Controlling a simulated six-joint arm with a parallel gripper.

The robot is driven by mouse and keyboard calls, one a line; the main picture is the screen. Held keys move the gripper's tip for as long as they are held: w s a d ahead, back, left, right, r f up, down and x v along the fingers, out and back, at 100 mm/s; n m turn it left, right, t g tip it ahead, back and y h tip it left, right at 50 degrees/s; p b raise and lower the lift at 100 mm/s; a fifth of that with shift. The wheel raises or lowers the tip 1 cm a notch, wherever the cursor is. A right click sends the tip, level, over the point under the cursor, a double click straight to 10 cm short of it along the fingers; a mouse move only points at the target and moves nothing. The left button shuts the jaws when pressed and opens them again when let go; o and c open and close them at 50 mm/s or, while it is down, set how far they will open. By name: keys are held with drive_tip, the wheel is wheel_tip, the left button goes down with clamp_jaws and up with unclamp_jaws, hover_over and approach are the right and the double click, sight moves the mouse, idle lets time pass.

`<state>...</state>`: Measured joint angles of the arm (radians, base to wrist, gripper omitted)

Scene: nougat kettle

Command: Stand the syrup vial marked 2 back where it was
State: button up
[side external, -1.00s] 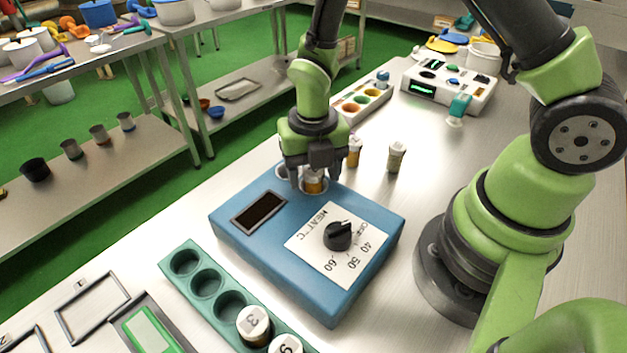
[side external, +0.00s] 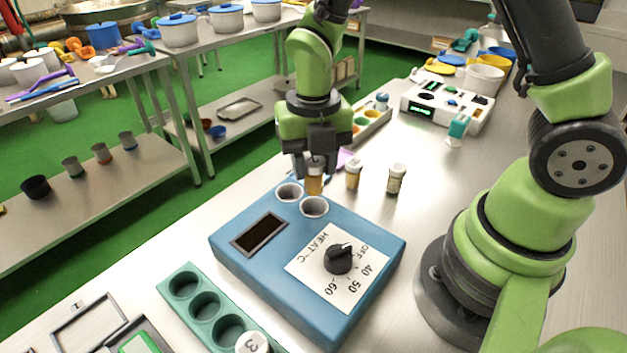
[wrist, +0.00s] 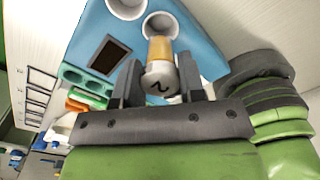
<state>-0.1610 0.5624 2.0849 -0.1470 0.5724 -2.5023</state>
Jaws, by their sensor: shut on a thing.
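My gripper (side external: 314,160) is shut on an amber vial (side external: 315,184) and holds it upright just above the back of the blue heater (side external: 240,226). In the wrist view, the white cap (wrist: 159,82) of the vial shows a 2 between my fingers (wrist: 158,76). The heater has two round wells, a left well (side external: 289,192) and a right well (side external: 315,207), and both look empty. A teal rack (side external: 172,298) stands at front left. Three of its holes look empty, and a vial marked 3 (side external: 252,343) sits in the hole after them. The rest is cut off.
Two capped vials, one amber (side external: 353,175) and one darker (side external: 396,180), stand on the table right of the held vial. A tray of coloured cups (side external: 372,122) and a white device (side external: 445,103) are farther back. Dark frames (side external: 90,318) lie left of the rack.

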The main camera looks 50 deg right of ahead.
wheel_tip(320, 180, up, 3)
drive_tip(key=shift+d+f, duration=0.1)
drive_tip(key=shift+s+d+r+m, duration=0.2)
drive_tip(key=shift+s+d+m, duration=0.1)
drive_tip(key=shift+d, duration=0.35)
drive_tip(key=s+d+f+m, duration=0.2)
drive_tip(key=s+d+m, duration=0.25)
drive_tip(key=d, duration=0.25)
drive_tip(key=shift+s+f, duration=0.2)
drive_tip(key=shift+f, duration=1.4)
drive_tip(key=shift+s+f, duration=0.2)
drive_tip(key=shift+f, duration=1.45)
drive_tip(key=shift+s+f, duration=0.2)
drive_tip(key=shift+f, duration=1.4)
drive_tip(key=shift+f, duration=0.15)
drive_tip(key=o, duration=0.9)
